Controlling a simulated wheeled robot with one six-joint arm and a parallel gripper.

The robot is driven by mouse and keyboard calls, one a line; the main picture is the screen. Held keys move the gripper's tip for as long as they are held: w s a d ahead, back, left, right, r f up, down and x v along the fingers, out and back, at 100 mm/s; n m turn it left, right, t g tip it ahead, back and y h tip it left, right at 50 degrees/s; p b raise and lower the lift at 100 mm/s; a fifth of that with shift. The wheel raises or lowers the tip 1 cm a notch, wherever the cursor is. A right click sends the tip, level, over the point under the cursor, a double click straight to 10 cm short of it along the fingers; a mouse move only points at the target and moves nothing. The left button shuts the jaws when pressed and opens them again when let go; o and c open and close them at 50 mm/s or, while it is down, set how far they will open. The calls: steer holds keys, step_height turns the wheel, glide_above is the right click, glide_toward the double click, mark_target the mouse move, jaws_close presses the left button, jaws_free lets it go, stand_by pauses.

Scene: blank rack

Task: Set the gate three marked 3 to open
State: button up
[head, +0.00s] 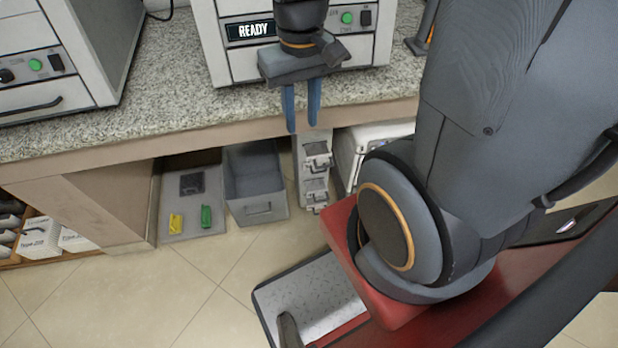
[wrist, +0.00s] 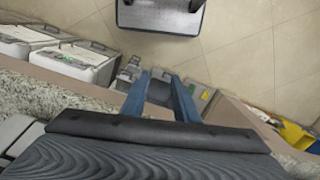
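No gate with a legible 3 shows in either view. A narrow grey unit (head: 299,170) with small handled fittings (head: 318,160) stands under the counter in the head view. It may be the gates, but I cannot read any marks on it. Similar grey fittings (wrist: 128,72) show left of the fingers in the wrist view. My gripper (head: 301,128) points down in front of the counter's front edge, above and near this unit. Its two blue fingers are apart with nothing visible between them. They also show apart in the wrist view (wrist: 161,75).
The granite counter (head: 150,100) carries a machine with a READY display (head: 252,30) behind my gripper. Below are a grey bin (head: 262,207), a mat (head: 180,228) with yellow and green pieces, and a white box (head: 372,140).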

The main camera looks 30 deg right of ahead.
steer(key=d+f+m+y+b, duration=0.2)
steer(key=f+m+y+b, duration=0.25)
steer(key=f+b, duration=0.8)
steer(key=d+f+m+y+b, duration=0.3)
steer(key=f+y+b, duration=0.35)
steer(key=f, duration=1.05)
steer(key=w+d+f+m+t+h+b, duration=0.2)
steer(key=w+d+f+m+t+b, duration=0.15)
steer(key=d+f+t+b, duration=0.55)
steer(key=w+d+f+m+t+h+b, duration=0.1)
steer(key=w+d+f+m+t+b, duration=0.1)
steer(key=w+d+f+t+b, duration=0.55)
steer(key=w+a+f+g+b, duration=0.2)
steer(key=w+a+f, duration=0.1)
steer(key=a+f, duration=0.1)
steer(key=shift+w+a+f, duration=0.3)
steer(key=shift+a+f, duration=0.1)
steer(key=shift+a, duration=0.45)
jaws_close()
